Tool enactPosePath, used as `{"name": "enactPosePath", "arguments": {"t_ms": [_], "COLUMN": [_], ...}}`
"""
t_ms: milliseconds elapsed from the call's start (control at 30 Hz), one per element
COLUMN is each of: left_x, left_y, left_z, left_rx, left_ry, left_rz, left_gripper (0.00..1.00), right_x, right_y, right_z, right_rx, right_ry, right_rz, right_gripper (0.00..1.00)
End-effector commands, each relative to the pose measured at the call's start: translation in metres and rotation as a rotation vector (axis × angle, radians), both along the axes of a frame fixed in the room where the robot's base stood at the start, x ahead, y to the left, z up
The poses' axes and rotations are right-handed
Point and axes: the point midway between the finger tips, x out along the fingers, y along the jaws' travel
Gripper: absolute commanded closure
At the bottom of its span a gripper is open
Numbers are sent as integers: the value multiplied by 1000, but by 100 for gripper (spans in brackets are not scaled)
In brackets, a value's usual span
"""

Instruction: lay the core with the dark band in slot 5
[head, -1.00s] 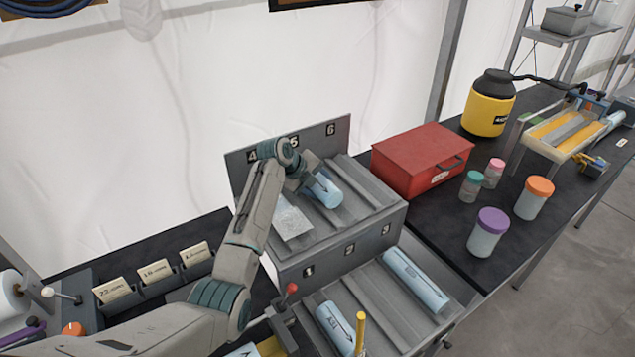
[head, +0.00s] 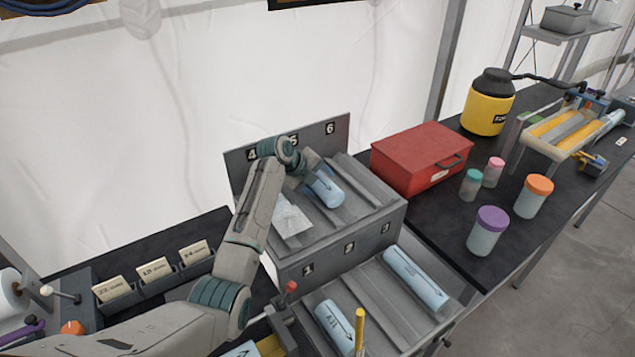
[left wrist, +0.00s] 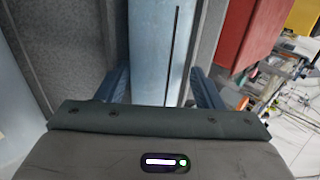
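A light blue core (head: 326,190) is at the middle channel of the upper rack tier, below the 5 on the rack's back plate (head: 318,138). My left gripper (head: 305,177) is at its far end. My right gripper is not in view.
A pale rough piece (head: 291,222) lies in the channel under 4; the one under 6 looks empty. The lower tier holds light blue cores on the right (head: 415,278) and left (head: 334,326). A red box (head: 420,158) stands close right of the rack, with several lidded jars beyond.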

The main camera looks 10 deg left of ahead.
Motion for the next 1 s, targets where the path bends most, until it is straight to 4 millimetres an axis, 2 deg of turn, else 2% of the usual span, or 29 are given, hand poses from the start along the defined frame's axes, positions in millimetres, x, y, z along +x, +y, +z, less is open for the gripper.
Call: {"name": "enactPosePath", "arguments": {"t_ms": [33, 367, 467, 800, 1000], "left_x": [-7, -9, -14, -40, -48], "left_y": [1, 5, 12, 37, 44], "left_z": [-16, -13, -2, 59, 81], "left_rx": [5, 7, 9, 9, 5], "left_ry": [32, 32, 27, 4, 0], "left_rz": [-2, 0, 2, 3, 0], "left_gripper": [21, 23, 22, 21, 21], "right_x": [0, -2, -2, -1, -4], "right_y": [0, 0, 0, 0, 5], "right_z": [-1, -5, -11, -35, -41], "right_rx": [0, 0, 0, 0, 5], "right_ry": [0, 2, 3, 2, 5], "right_rz": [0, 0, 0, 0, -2], "right_gripper": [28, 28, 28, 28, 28]}}
